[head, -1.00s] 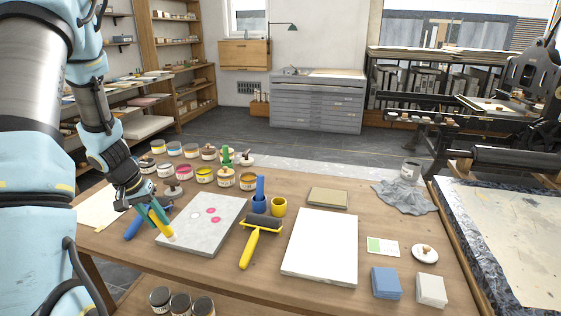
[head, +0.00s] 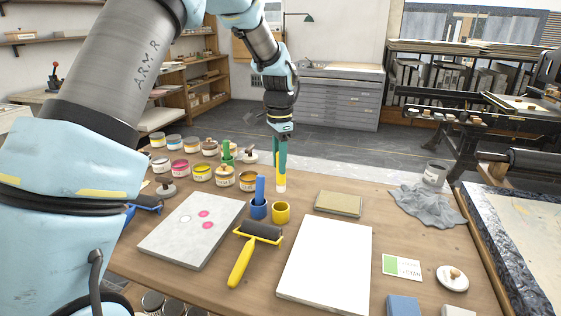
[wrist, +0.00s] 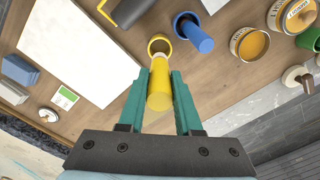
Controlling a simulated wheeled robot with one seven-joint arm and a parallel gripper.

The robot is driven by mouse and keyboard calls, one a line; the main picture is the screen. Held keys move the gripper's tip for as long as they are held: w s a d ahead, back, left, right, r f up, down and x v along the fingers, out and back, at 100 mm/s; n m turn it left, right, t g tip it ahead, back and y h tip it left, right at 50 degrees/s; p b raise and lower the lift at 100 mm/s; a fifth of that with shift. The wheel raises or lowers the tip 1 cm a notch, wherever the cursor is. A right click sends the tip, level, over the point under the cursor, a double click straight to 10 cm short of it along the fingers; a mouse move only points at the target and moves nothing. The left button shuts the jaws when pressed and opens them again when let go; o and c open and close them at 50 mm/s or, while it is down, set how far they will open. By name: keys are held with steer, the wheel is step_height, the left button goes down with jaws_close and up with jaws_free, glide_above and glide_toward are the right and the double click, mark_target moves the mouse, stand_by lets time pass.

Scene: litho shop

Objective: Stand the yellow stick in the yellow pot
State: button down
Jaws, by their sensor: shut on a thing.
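The yellow stick (head: 281,180) is upright between the green fingers of my gripper (head: 281,160), which is shut on it. Its pale lower end points down, just above the yellow pot (head: 281,213) in the head view. In the wrist view the stick (wrist: 160,88) runs from between my fingers (wrist: 160,95) toward the yellow pot (wrist: 159,45). The stick's end overlaps the pot's near rim there. The pot's mouth is open and looks empty. I cannot tell exactly how high the end is above the rim.
A blue pot (head: 258,209) holding a blue stick (head: 260,188) stands close left of the yellow pot. A roller with a yellow handle (head: 240,262) lies in front. A tan block (head: 338,203) is to the right. Several ink tins (head: 202,173) stand behind left.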

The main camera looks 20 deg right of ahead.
mark_target(279, 190)
steer(key=shift+f+b, duration=2)
steer(key=shift+f, duration=0.5)
steer(key=shift+f+b, duration=0.75)
steer(key=shift+f, duration=1.25)
steer(key=c, duration=0.5)
jaws_free()
step_height(279, 190, up, 11)
steer(key=shift+f+b, duration=0.1)
steer(key=shift+b, duration=0.55)
